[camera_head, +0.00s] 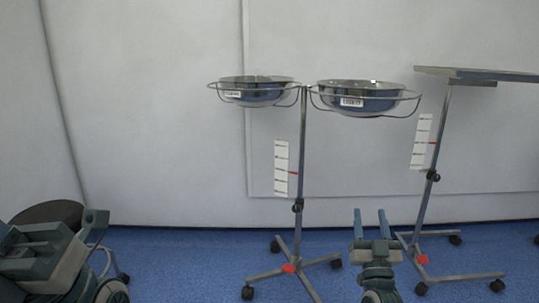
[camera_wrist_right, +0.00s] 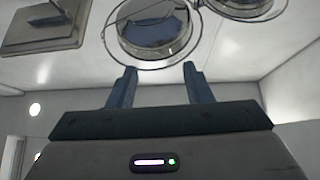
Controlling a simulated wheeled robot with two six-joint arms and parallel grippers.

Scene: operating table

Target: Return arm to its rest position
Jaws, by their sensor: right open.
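My right gripper (camera_head: 370,213) points upward near the bottom of the head view, right of centre. Its two blue-grey fingers are apart with nothing between them. In the right wrist view the open fingers (camera_wrist_right: 158,68) also stand apart and empty, with the underside of a steel basin (camera_wrist_right: 155,30) beyond their tips.
A wheeled stand carries two steel basins (camera_head: 257,93) (camera_head: 355,97) in wire rings. A flat tray stand (camera_head: 480,74) is at the right, its wheeled base close to my right gripper. Blue floor shows between.

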